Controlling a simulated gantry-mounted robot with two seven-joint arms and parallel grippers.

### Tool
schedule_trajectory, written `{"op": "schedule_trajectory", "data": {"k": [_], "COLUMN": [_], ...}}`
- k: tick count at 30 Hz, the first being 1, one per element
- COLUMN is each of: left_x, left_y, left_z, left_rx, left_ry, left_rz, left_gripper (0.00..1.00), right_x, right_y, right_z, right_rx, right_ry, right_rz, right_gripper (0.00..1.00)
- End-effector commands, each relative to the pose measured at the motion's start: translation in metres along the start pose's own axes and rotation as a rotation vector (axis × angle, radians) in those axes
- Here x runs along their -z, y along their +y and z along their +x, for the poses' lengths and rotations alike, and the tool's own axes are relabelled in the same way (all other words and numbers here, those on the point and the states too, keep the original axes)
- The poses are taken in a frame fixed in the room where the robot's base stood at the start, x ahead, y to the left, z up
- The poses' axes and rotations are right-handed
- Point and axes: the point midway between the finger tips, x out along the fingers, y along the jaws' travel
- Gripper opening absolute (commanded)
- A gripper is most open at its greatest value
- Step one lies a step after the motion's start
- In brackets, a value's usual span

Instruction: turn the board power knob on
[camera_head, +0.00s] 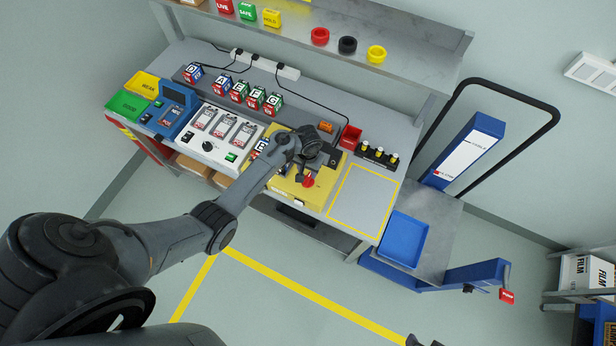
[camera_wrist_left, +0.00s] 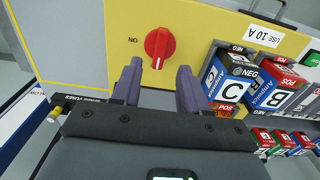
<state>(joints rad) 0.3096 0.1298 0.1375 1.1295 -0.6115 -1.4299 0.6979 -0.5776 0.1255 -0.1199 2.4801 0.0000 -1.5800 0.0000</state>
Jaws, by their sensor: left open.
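The red power knob (camera_wrist_left: 159,48) sits on the yellow board (camera_wrist_left: 85,45). In the left wrist view its grip ridge runs up and down, and a label reading NO, likely ON upside down, is beside it on the left. The knob also shows in the camera_head view (camera_head: 308,181), on the yellow board (camera_head: 285,190). My left gripper (camera_wrist_left: 160,85) is open and empty, its two fingers apart just below the knob in the wrist view; contact cannot be told. In the camera_head view my left gripper (camera_head: 316,164) is over the board.
Battery blocks (camera_wrist_left: 228,80) stand right of the knob in the wrist view. A yellow-outlined area (camera_head: 362,200) is bare. Dark tips, perhaps my right gripper, show at the bottom edge. A blue tray (camera_head: 404,240) lies on a cart.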

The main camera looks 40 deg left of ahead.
Motion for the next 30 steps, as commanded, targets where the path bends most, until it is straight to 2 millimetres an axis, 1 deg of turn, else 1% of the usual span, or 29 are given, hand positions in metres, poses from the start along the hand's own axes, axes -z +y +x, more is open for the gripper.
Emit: {"op": "schedule_trajectory", "data": {"k": [1,3,10,15,25,30], "left_x": [0.0,0.0,0.0,0.0,0.0,0.0], "left_y": [-0.002,-0.001,0.0,-0.001,-0.001,-0.001], "left_z": [0.01,0.021,0.05,0.059,0.06,0.06], "left_rx": [0.004,0.002,0.001,0.001,0.001,0.001], "left_ry": [-0.002,-0.002,-0.001,0.001,0.001,0.001], "left_rz": [-0.001,0.001,0.0,-0.001,0.0,0.0], "left_gripper": [0.44,0.44,0.44,0.44,0.44,0.18], "right_x": [-0.001,-0.002,-0.004,-0.005,-0.005,-0.005], "right_y": [0.0,-0.001,-0.002,-0.003,-0.003,-0.002], "right_z": [0.003,0.005,0.011,0.013,0.013,0.013], "right_rx": [0.001,0.001,0.005,0.007,0.007,0.005], "right_ry": [-0.001,-0.001,-0.002,-0.002,-0.002,-0.002], "right_rz": [0.001,0.002,0.006,0.009,0.008,0.006], "right_gripper": [0.46,0.46,0.46,0.46,0.46,0.46]}}
